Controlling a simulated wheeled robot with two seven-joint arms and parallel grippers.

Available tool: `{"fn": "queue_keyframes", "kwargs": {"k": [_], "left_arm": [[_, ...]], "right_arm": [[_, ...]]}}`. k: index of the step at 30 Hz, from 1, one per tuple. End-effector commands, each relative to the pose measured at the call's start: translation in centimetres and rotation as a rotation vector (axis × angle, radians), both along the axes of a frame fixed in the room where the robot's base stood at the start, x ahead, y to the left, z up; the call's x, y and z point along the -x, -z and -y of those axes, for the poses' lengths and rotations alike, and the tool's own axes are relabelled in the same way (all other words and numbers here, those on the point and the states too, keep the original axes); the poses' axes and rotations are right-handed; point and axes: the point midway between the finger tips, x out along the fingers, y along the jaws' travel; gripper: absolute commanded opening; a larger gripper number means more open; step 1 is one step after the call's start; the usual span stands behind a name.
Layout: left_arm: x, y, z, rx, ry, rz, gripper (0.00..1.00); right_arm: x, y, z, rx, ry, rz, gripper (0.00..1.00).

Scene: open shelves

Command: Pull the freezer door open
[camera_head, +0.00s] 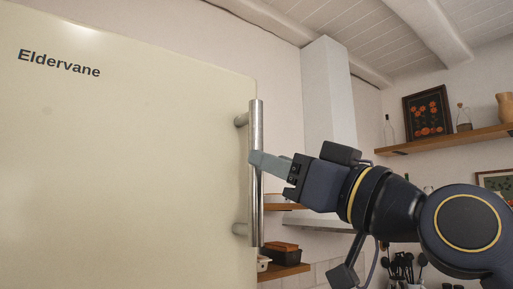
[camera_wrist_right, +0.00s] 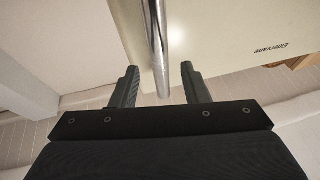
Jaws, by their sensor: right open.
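The freezer door (camera_head: 120,150) is a cream panel filling the left of the head view, lettered "Eldervane"; it also shows in the right wrist view (camera_wrist_right: 220,30). Its vertical metal handle (camera_head: 256,210) stands off the door near its right edge on two mounts. The handle also shows in the right wrist view (camera_wrist_right: 157,50), coming down between the fingers. My right gripper (camera_head: 258,160) is open, its fingers at the handle's middle height. In the right wrist view my right gripper (camera_wrist_right: 160,85) has a finger on each side of the bar, with gaps visible. My left gripper is not in view.
Right of the door, a wooden shelf (camera_head: 450,138) holds a framed flower picture (camera_head: 427,114), bottles and a jug (camera_head: 505,106). A lower shelf (camera_head: 285,271) with containers sits behind the handle. Dark utensils (camera_head: 402,266) stand at the lower right.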

Motion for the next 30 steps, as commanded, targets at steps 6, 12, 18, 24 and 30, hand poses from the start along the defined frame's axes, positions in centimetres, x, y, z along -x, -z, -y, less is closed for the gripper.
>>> {"fn": "queue_keyframes", "kwargs": {"k": [6,12,18,24,30], "left_arm": [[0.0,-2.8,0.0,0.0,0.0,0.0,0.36],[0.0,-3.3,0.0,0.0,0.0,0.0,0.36],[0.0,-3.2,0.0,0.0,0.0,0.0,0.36],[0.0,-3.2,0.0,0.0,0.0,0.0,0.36],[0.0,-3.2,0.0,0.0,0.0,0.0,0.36]], "right_arm": [[-2.2,-1.7,-2.4,0.002,-0.002,-0.004,0.41],[-2.9,-1.8,-3.2,0.002,0.0,-0.003,0.41],[-3.0,-1.7,-3.2,0.002,0.001,-0.002,0.41],[-3.0,-1.7,-3.2,0.002,0.001,-0.002,0.2],[-3.0,-1.7,-3.2,0.002,0.001,-0.002,0.0]]}}
